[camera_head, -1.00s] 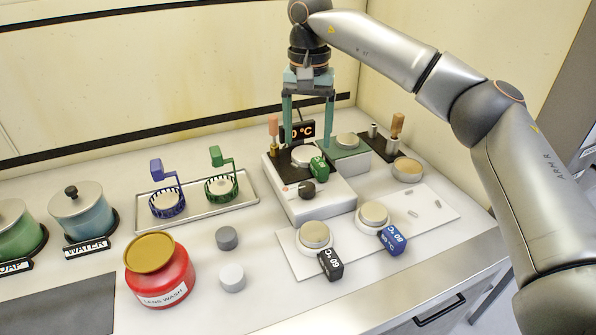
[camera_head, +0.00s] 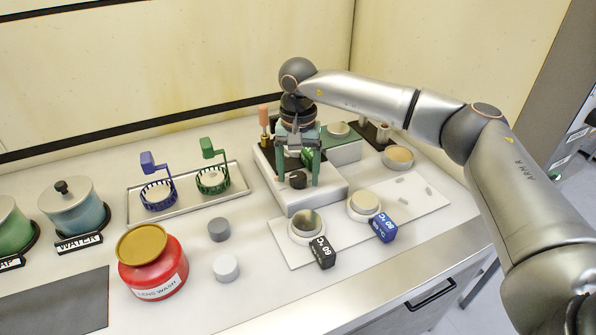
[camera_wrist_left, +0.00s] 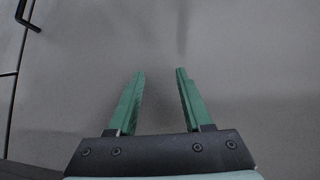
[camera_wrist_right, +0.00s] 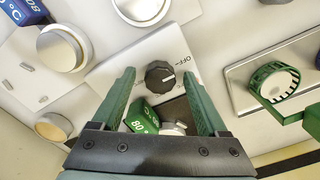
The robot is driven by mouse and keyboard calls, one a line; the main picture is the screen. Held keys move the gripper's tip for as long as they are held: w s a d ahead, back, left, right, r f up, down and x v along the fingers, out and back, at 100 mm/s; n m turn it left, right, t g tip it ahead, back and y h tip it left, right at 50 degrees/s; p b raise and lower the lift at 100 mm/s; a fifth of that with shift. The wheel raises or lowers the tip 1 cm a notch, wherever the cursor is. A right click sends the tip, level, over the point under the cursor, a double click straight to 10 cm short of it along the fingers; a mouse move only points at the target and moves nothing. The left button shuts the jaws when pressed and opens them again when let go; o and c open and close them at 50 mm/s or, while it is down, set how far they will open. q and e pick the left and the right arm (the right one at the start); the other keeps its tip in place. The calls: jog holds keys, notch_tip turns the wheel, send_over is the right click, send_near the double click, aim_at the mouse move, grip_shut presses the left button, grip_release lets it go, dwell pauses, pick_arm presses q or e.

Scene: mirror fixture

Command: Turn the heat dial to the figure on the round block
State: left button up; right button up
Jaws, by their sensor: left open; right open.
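The heat dial (camera_head: 297,180) is a dark round knob on the front of a white heater unit (camera_head: 328,195). In the right wrist view the dial (camera_wrist_right: 157,74) shows a white pointer line toward the right, with "OFF" printed near it. My right gripper (camera_head: 298,177) is open and points down, its fingertips on either side of the dial; contact cannot be told. A round metal block (camera_wrist_right: 174,129) with a green tag (camera_wrist_right: 140,117) reading 80 sits on the heater, partly hidden by my gripper. My left gripper (camera_wrist_left: 160,72) is open and empty over a plain grey surface.
Two round blocks with black (camera_head: 322,252) and blue (camera_head: 383,228) tags stand on a white board (camera_head: 420,203) in front. A tray (camera_head: 186,204) with blue and green baskets is left. A red lens wash pot (camera_head: 152,275) and two grey cylinders stand front left.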

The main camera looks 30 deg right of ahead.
jog(key=shift+c, duration=0.3)
grip_shut()
dwell(0.3)
